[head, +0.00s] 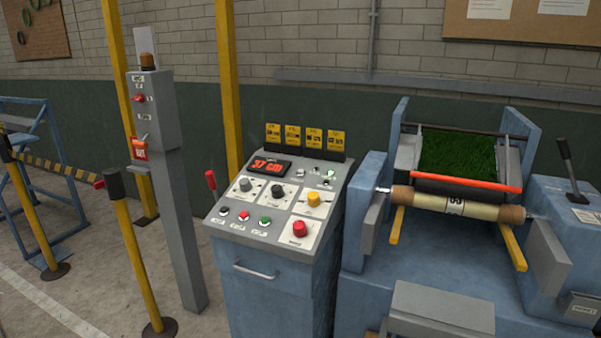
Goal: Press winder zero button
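The control console (270,270) is a blue cabinet with a sloped grey panel, standing in the middle of the head view. Its red display (270,164) reads "37 cm". Below it are two dark knobs (278,190) and a yellow knob (313,199). Along the lower panel are a black button (224,211), a red button (244,215), a green button (265,220) and a large red button (299,228). Small controls (329,173) sit right of the display. The labels are too small to read, so I cannot tell which is the winder zero button. Neither gripper is in view.
The winder machine (458,266) with a turf strip (457,154) and a roll (456,203) stands right of the console. A grey post (178,190) and yellow-black barrier posts (139,263) stand left. Bare floor (80,290) shows at lower left.

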